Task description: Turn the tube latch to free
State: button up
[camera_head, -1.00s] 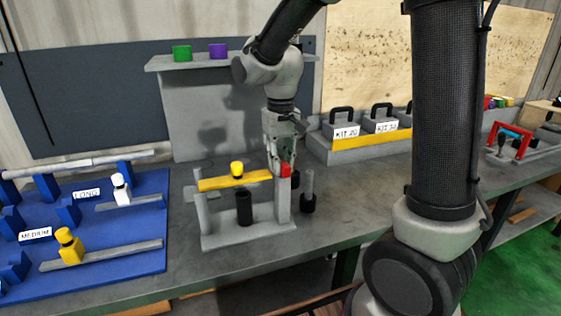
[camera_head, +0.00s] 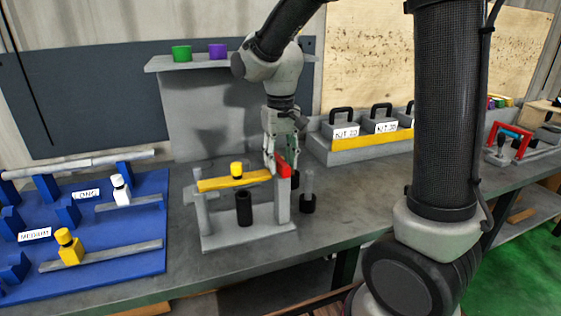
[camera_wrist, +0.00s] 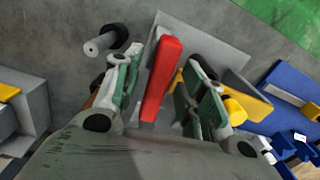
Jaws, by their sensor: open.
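The red latch (camera_head: 283,166) sits on top of the right post of a grey stand (camera_head: 247,238). A yellow bar (camera_head: 232,181) with a yellow knob (camera_head: 236,169) spans the stand, and a black tube (camera_head: 244,208) stands upright beneath it. My gripper (camera_head: 281,156) points down at the latch with its fingers apart. In the wrist view the red latch (camera_wrist: 162,82) lies lengthwise between the two open fingers of my gripper (camera_wrist: 162,68), with a gap visible on both sides. Whether a finger touches it lower down is unclear.
A grey peg with a dark base (camera_head: 308,195) stands close right of the stand. A blue board (camera_head: 110,267) with holders lies left. Kit boxes (camera_head: 343,128) stand behind right. Bare bench (camera_head: 340,225) lies right of the stand.

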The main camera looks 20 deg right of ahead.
aim_at(280, 160)
notch_tip(280, 160, up, 11)
dwell(0.3)
jog(key=shift+r, duration=0.1)
jog(key=s+d+f+t, duration=0.1)
jog(key=s+d+t, duration=0.1)
jog(key=s+d, duration=0.5)
jog(key=s+d+f+m+t, duration=0.1)
jog(key=s+d, duration=0.5)
jog(key=s, duration=0.6)
jog(key=shift+s+d+t, duration=0.2)
jog(key=shift+d+t, duration=0.15)
jog(key=shift+t, duration=0.35)
jog(key=shift+o, duration=0.2)
